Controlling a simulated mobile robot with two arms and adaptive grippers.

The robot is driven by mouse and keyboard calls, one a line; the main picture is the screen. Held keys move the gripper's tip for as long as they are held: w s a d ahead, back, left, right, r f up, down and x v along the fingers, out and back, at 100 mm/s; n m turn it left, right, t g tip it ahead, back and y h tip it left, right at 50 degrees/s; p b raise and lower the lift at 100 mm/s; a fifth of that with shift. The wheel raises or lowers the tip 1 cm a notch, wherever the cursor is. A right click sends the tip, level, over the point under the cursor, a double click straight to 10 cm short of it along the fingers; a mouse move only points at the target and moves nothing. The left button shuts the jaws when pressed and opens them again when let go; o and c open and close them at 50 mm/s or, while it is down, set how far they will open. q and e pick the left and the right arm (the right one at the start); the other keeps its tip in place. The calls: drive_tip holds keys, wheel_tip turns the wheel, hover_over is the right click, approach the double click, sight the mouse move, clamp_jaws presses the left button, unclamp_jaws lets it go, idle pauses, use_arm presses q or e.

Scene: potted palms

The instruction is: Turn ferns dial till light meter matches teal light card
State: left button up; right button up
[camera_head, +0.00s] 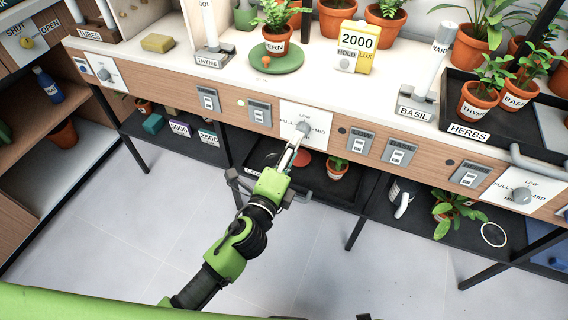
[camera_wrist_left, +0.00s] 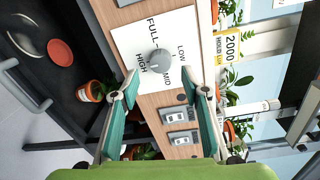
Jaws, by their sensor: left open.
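The grey dial (camera_head: 303,128) sits on a white plate marked LOW, MID and FULL on the bench front, below the fern pot (camera_head: 275,46). In the left wrist view the dial (camera_wrist_left: 160,60) is bare, with HIGH also readable; its exact pointing is unclear. My left gripper (camera_head: 292,152) is open, its fingertips (camera_wrist_left: 167,92) just short of the dial and apart from it. Small cards reading 5000 (camera_head: 179,129) and 2500 (camera_head: 208,137) stand on the lower shelf; which is teal is hard to tell.
Slotted switch plates (camera_head: 259,113) flank the dial, and another dial (camera_head: 521,196) is at the right. A black herb tray (camera_head: 468,132) with pots stands on the bench. The lower shelf holds a teal block (camera_head: 153,123) and potted plants. The floor in front is clear.

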use_arm(q)
drive_tip(key=v, duration=0.7)
drive_tip(key=shift+s, duration=0.25)
drive_tip(key=shift+a, duration=0.1)
